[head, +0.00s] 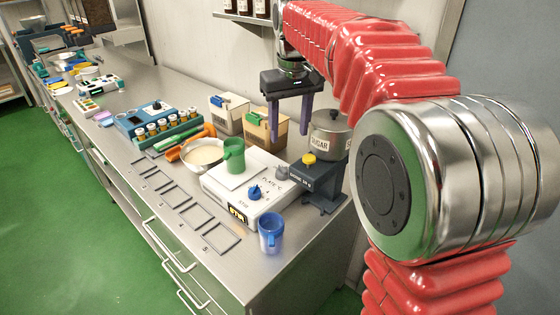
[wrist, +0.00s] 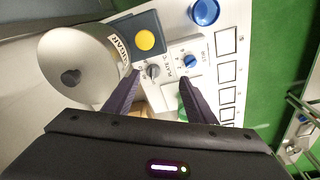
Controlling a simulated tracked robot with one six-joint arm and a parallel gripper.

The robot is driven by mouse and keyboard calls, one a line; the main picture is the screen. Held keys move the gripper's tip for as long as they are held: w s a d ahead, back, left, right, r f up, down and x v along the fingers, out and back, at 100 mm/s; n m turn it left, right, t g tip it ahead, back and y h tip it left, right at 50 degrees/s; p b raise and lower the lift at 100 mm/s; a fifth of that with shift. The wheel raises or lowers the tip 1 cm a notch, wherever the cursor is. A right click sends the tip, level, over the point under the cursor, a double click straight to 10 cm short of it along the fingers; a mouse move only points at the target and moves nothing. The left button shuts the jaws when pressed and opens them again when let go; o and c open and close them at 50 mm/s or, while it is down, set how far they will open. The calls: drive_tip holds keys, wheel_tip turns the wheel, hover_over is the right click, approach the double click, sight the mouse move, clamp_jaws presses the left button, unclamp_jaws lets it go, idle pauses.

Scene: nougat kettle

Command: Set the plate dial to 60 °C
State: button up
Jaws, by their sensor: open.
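The white hot-plate unit (head: 226,195) stands near the bench's front end, with a green mug (head: 234,155) on its plate. Its panel carries a grey knob (head: 281,172) beside the "PLATE °C" lettering and a blue knob (head: 254,192) near "STIR". Both show in the wrist view, the grey knob (wrist: 152,71) between my fingertips and the blue knob (wrist: 190,60) just beyond the right fingertip. The scale and the dial's setting are too small to read. My gripper (head: 290,140) is open and empty, pointing down above the bench behind the unit.
A sugar dispenser (head: 328,135) with a yellow button (head: 309,158) stands right beside the unit. A blue mug (head: 270,232) stands at its front corner. Flat empty frames (head: 220,237) line the bench edge.

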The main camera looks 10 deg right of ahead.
drive_tip(key=g, duration=0.2)
hover_over(282, 167)
wheel_tip(282, 167, down, 5)
drive_tip(key=shift+w+r+n, duration=0.1)
drive_tip(key=shift+r+n, duration=0.1)
drive_tip(key=shift+n, duration=0.1)
drive_tip(key=shift+f, duration=0.1)
wheel_tip(282, 167, down, 14)
drive_tip(key=shift+r, duration=0.15)
idle(0.5)
drive_tip(key=shift+c, duration=0.6)
drive_tip(key=c, duration=0.9)
